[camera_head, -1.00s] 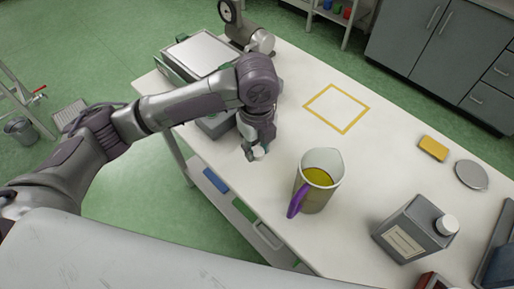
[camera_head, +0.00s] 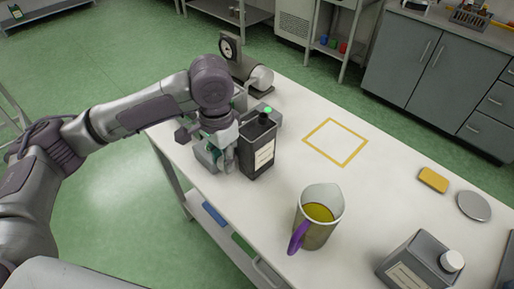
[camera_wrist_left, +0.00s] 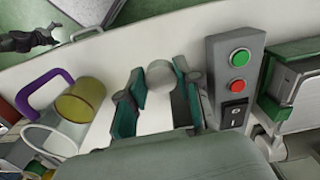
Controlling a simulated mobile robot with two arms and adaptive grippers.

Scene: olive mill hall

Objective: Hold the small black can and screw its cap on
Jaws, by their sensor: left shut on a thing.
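The small black can (camera_head: 258,150) stands upright on the white table, its pale label facing the front right. Its dark neck is on top, and I see no cap on it. My left gripper (camera_head: 225,162) is low over the table just left of the can; I cannot tell whether they touch. In the left wrist view its green-padded fingers (camera_wrist_left: 158,92) are shut on a pale round cap (camera_wrist_left: 160,74). The cap is hard to make out in the head view. I cannot identify the can in the wrist view. My right gripper is out of view.
A control box (camera_wrist_left: 234,85) with green and red buttons stands close by the fingers. A jug of yellow liquid (camera_head: 317,224) and a grey can with a white cap (camera_head: 420,262) stand nearer the front. The yellow-outlined square (camera_head: 336,142) is empty.

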